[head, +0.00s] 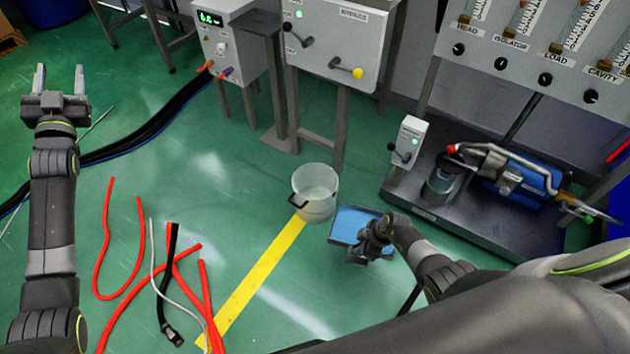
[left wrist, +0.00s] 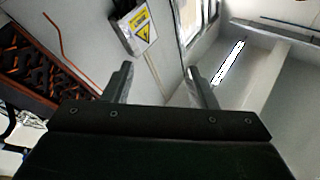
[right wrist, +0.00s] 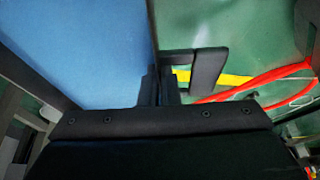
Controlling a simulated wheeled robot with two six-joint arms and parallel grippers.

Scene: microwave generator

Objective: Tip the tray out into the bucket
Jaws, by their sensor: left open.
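The tray (head: 341,243) is a shallow rectangular pan with a flat blue surface inside. It is right of the bucket in the head view, and its blue inside (right wrist: 75,45) fills the left of the right wrist view. My right gripper (head: 368,237) is at the tray's near right side, with its fingers (right wrist: 160,88) close together at the tray's edge by a black handle (right wrist: 208,72). The exact contact is partly hidden. The bucket (head: 316,190) is pale and translucent, upright on the floor, with a dark handle. My left gripper (head: 54,90) is open and empty, far left.
Red hoses (head: 140,240) and a black strap (head: 166,285) lie on the green floor at left, beside a yellow line (head: 255,280). A bench with a pump (head: 510,180) stands at right. Cabinets (head: 335,40) on legs stand behind the bucket.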

